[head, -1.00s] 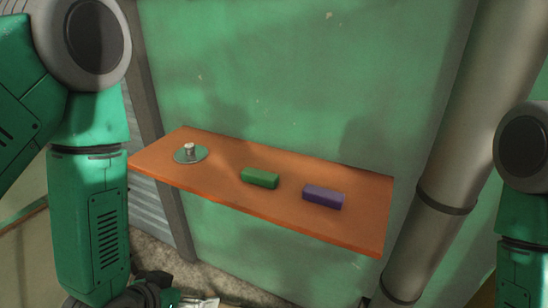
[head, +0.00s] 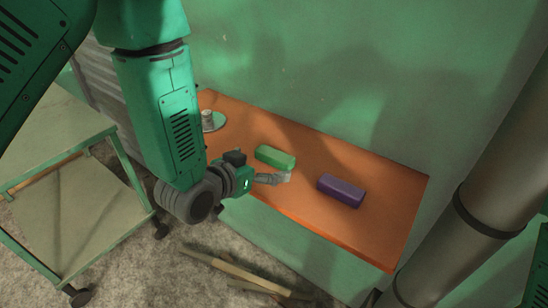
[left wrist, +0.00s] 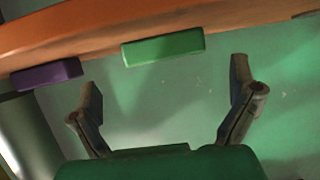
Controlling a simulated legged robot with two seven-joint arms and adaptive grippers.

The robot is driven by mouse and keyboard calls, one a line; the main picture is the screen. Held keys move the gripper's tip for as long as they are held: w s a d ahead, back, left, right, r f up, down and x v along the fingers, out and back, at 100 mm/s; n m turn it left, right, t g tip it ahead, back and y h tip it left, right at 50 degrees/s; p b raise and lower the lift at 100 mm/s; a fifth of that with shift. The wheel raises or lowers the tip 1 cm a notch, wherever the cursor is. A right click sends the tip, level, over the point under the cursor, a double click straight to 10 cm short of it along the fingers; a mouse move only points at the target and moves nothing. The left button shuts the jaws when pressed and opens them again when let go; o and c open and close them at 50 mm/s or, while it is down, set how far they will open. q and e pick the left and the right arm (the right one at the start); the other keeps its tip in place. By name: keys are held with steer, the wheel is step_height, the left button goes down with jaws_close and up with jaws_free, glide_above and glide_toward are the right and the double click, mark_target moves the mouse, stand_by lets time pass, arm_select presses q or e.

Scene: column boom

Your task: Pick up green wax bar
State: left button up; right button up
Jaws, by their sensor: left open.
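The green wax bar (head: 275,156) lies on the orange shelf (head: 385,238), left of the purple bar. My left gripper (head: 286,177) is beside the shelf's front edge, just in front of the green bar and apart from it. In the left wrist view the open fingers (left wrist: 165,95) stand wide apart, with nothing between them. The green bar (left wrist: 163,47) shows beyond the fingertips, between their lines. My right gripper is not in view.
The purple bar (head: 341,190) lies to the right of the green one. A small round dish with a cup-like piece (head: 211,121) is at the shelf's left end. A green wall stands behind, a pipe (head: 475,190) at right, a wheeled cart (head: 70,200) at left.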

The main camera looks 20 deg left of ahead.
mark_target(272, 160)
arm_select(q)
steer(key=shift+w+d, duration=0.2)
steer(key=shift+d, duration=0.15)
steer(key=w+f, duration=0.1)
steer(key=w, duration=0.1)
steer(key=w+f, duration=0.1)
steer(key=w, duration=0.1)
steer(key=shift+d+f, duration=0.1)
steer(key=shift+w+a+f, duration=0.1)
steer(key=shift+w+a, duration=0.05)
steer(key=shift+a, duration=0.25)
steer(key=shift+d, duration=0.35)
steer(key=c, duration=1)
steer(key=shift+d, duration=0.25)
steer(key=shift+c, duration=0.9)
steer(key=shift+d, duration=0.25)
steer(key=shift+a, duration=0.1)
